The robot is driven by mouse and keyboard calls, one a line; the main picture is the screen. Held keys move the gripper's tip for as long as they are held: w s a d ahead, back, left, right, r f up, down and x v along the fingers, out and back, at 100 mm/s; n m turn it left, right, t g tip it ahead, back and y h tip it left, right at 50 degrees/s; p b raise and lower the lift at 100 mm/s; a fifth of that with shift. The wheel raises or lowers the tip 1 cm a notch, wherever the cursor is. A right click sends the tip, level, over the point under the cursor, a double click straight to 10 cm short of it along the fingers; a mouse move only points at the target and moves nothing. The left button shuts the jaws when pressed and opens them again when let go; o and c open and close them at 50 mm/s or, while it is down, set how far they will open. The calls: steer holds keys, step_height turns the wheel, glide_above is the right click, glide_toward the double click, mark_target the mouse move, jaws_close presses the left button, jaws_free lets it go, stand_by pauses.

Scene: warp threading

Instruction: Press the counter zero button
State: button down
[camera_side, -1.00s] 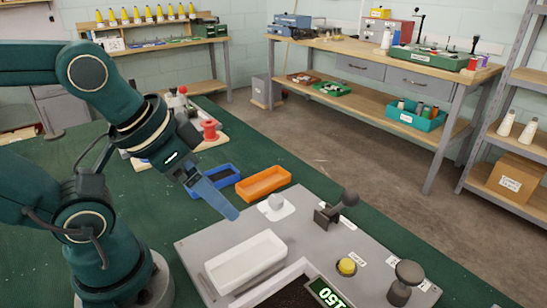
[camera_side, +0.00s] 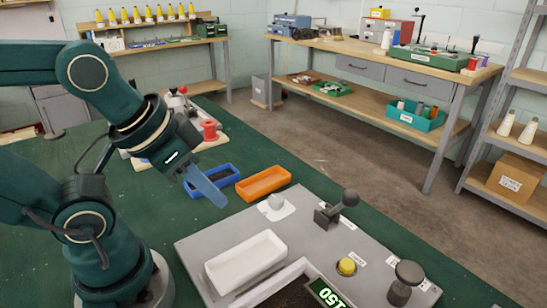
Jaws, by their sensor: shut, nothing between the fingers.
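The grey panel (camera_side: 300,235) lies at the lower middle of the side view. A small label lies just behind the button. My gripper (camera_side: 215,195) is shut and empty, its blue fingers pointing down to the right above the table, behind and left of the panel. It is well apart from the yellow button.
A red spool (camera_side: 209,129) stands further back.

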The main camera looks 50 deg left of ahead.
stand_by(0.9)
steer(key=w+a+r+m+t+y, duration=0.1)
steer(key=w+a+m, duration=0.1)
steer(key=m, duration=0.6)
steer(key=w+a+r+m+y, duration=0.1)
steer(key=w+r+m, duration=0.15)
steer(key=m, duration=0.45)
steer(key=m+t+h, duration=0.1)
steer(key=m+t, duration=0.2)
steer(key=m, duration=2.6)
glide_above(342, 268)
step_height(342, 268, down, 6)
steer(key=shift+f, duration=4.35)
